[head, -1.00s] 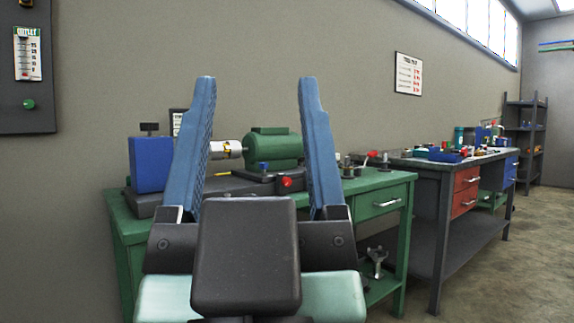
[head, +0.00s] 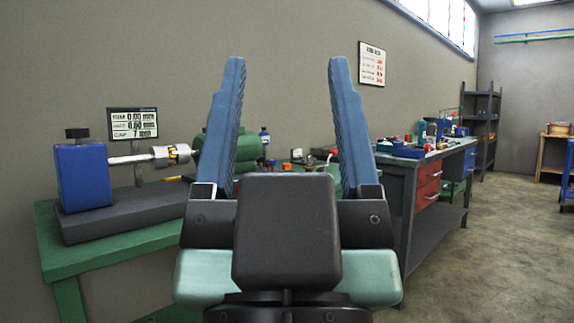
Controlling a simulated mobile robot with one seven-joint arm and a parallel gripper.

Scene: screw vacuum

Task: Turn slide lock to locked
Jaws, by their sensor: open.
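My gripper (head: 290,125) is open and empty, its two blue fingers pointing up and well apart in the middle of the head view. Behind and to the left stands a bench machine on a dark base (head: 130,210). It has a blue block (head: 82,178) with a dark knob on top, a light shaft with a yellow-marked collar (head: 172,155), and a green motor-like housing (head: 217,143) partly hidden by the left finger. I cannot make out which part is the slide lock; it may be hidden behind my gripper. The gripper appears apart from the machine.
The machine stands on a green bench (head: 75,255). A small readout panel (head: 133,124) stands behind it. A grey bench with red drawers (head: 428,190) holds several small items at the right. A dark shelf (head: 482,128) stands farther back. The floor (head: 505,250) at the right is open.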

